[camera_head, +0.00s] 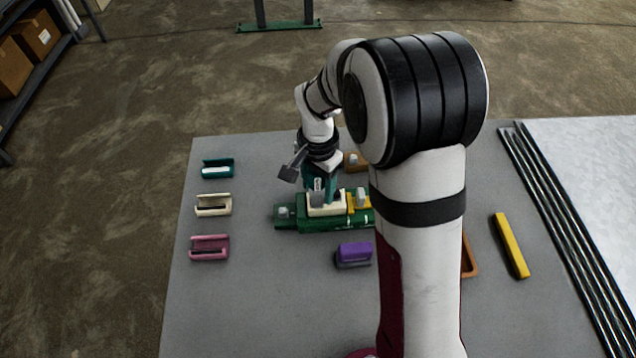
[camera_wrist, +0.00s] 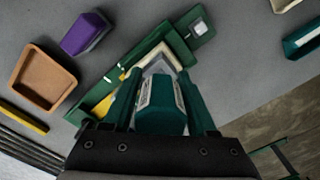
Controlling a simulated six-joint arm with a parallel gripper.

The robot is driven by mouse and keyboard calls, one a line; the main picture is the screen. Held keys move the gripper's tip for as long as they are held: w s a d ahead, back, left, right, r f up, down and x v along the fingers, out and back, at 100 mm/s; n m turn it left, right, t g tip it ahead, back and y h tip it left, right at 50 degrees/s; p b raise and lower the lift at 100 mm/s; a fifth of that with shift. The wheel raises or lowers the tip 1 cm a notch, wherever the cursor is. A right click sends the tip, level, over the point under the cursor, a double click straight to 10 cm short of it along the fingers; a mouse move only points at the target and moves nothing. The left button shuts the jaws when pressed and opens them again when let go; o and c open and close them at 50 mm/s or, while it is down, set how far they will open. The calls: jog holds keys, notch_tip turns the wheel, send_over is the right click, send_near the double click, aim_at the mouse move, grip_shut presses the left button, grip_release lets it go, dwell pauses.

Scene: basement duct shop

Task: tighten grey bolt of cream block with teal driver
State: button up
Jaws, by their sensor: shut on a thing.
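My gripper (camera_head: 320,188) points down over the cream block (camera_head: 326,210) in the head view. It is shut on the teal driver (camera_wrist: 160,110), which fills the space between the fingers in the wrist view. The cream block sits in a long green fixture (camera_head: 290,224); an edge of the block also shows in the wrist view (camera_wrist: 139,67). The driver's grey lower end is at the block. The grey bolt is hidden under the driver and gripper, so I cannot tell whether the tip touches it.
Teal (camera_head: 217,169), cream (camera_head: 213,206) and pink (camera_head: 209,248) holders stand at the left of the grey table. A purple piece (camera_head: 354,252) lies in front of the fixture. A brown tray (camera_wrist: 42,82), a yellow bar (camera_head: 510,245) and dark rods (camera_head: 570,240) are right of it.

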jog(key=shift+f, duration=0.8)
dwell(0.4)
